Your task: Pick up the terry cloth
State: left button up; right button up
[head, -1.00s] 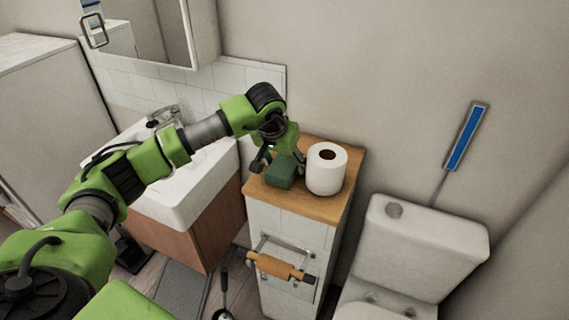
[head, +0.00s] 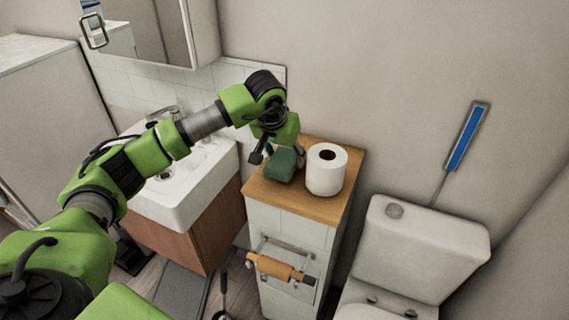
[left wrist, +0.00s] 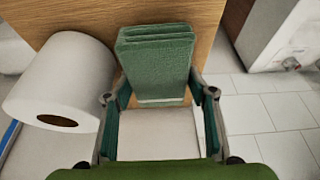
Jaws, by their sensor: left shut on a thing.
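The terry cloth (head: 281,165) is a folded dark green block over the wooden top of the narrow cabinet, left of the toilet roll. It also shows in the left wrist view (left wrist: 156,55), with its folded layers at the far edge. My left gripper (head: 279,156) reaches down from above and is shut on the cloth, one finger on each side of it. The cloth appears slightly above the wood. The fingers also show in the left wrist view (left wrist: 160,92). My right gripper is not in view.
A white toilet roll (head: 326,170) stands close to the right of the cloth on the wooden top (head: 305,207). The sink (head: 190,190) is to the left and the toilet (head: 420,245) to the right. The wall is close behind.

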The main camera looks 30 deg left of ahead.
pick_arm(q)
jog(key=s+r, duration=0.1)
jog(key=r, duration=0.1)
jog(key=s+a+r+b, duration=0.1)
jog(key=s+r, duration=0.1)
jog(key=s+a+r+b, duration=0.1)
jog(key=s+r, duration=0.1)
jog(key=shift+r, duration=0.35)
jog(key=s+a+r+b, duration=0.2)
jog(key=s+a+r, duration=0.1)
jog(key=s, duration=0.5)
jog(key=shift+r+b, duration=0.4)
